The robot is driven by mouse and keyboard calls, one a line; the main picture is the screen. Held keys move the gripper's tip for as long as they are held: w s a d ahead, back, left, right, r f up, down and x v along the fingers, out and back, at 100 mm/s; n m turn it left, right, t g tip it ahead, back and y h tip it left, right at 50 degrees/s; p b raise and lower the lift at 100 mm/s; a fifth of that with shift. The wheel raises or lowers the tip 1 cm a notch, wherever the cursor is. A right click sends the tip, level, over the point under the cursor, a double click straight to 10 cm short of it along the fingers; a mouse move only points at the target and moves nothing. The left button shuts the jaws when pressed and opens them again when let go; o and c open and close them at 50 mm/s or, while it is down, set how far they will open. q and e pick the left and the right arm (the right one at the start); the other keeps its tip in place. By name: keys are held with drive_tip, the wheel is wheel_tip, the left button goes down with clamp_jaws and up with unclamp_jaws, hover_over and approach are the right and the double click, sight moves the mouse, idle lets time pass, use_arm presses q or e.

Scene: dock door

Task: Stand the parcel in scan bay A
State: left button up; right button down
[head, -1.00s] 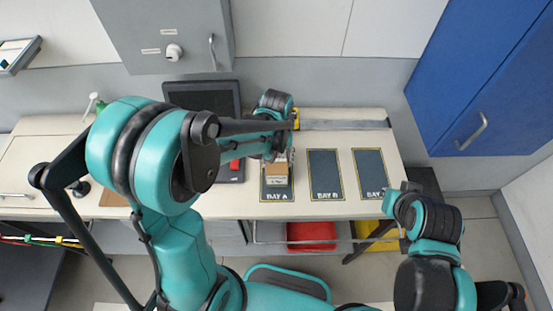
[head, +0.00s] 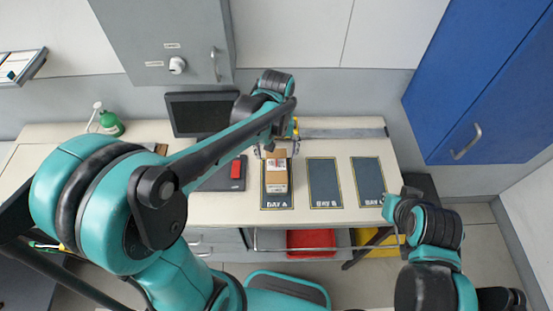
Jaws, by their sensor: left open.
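The parcel (head: 277,181) is a brown cardboard box. It stands on the dark, yellow-edged mat of bay A (head: 277,203), inside its outline as far as I can see. My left gripper (head: 276,151) is open at the far end of the parcel, beside its back edge. Whether its fingers still touch the box is too small to tell. My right gripper (head: 398,203) is at the front right of the bench near bay C, and its fingers do not show clearly.
Bay B (head: 324,183) and bay C (head: 368,181) are empty. A dark monitor (head: 202,113), a red item (head: 236,168) on a dark device and a green bottle (head: 111,123) are to the left. A blue cabinet (head: 480,85) hangs at the right.

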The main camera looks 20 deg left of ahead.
use_arm(q)
wheel_tip(320, 180, up, 2)
drive_tip(key=shift+r, duration=0.1)
drive_tip(key=shift+s+r, duration=0.1)
drive_tip(key=shift+r, duration=0.2)
drive_tip(key=s+a+r+m+t, duration=0.3)
drive_tip(key=s+t, duration=0.4)
drive_tip(key=s, duration=0.3)
drive_tip(key=shift+a+r, duration=0.2)
drive_tip(key=shift+a, duration=0.65)
drive_tip(key=shift+w, duration=0.1)
